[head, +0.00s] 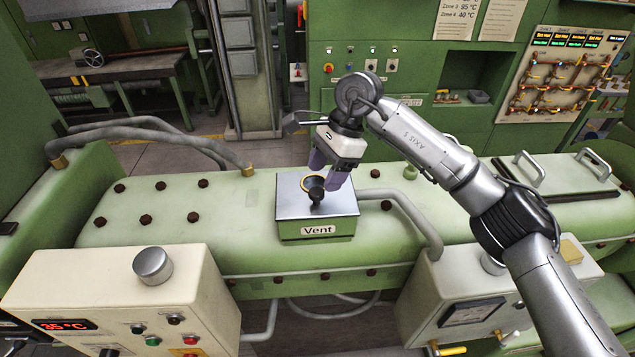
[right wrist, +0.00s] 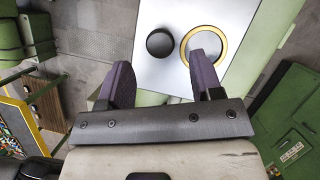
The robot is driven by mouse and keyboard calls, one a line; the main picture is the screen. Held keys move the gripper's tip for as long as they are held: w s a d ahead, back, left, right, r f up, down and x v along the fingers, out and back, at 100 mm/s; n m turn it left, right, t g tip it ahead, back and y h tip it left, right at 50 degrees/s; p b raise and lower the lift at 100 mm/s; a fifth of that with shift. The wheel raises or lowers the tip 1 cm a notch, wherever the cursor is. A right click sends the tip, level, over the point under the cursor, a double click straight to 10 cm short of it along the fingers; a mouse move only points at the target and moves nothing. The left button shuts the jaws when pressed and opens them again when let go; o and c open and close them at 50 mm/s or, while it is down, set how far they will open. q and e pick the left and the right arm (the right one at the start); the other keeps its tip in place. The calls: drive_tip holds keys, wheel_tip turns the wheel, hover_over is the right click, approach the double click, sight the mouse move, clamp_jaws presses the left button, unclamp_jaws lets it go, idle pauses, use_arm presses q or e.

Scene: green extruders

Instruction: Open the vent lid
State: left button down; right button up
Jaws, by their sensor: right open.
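The vent box (head: 290,229) is a green box labelled "Vent" with a flat silver top plate (head: 290,205), standing on the green extruder housing. A black round knob (head: 316,196) and a brass-coloured ring (head: 306,182) are on its top. In the right wrist view the black knob (right wrist: 160,42) lies left of the brass ring (right wrist: 223,45). My right gripper (head: 328,172) is open and empty, just above the top plate, with its purple fingers pointing down. In the right wrist view one finger overlaps part of the ring. The lid appears shut. My left gripper is not in view.
A cream control box (head: 110,295) with a grey knob stands at the front left, and another (head: 440,290) at the front right. A grey pipe (head: 412,215) bends beside the vent box. A hatch with two handles (head: 560,180) lies at the right.

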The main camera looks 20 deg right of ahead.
sight(317, 191)
drive_tip(key=shift+p+x, duration=0.55)
drive_tip(key=shift+x, duration=1.7)
drive_tip(key=shift+c, duration=0.4)
drive_tip(key=shift+r, duration=0.1)
clamp_jaws()
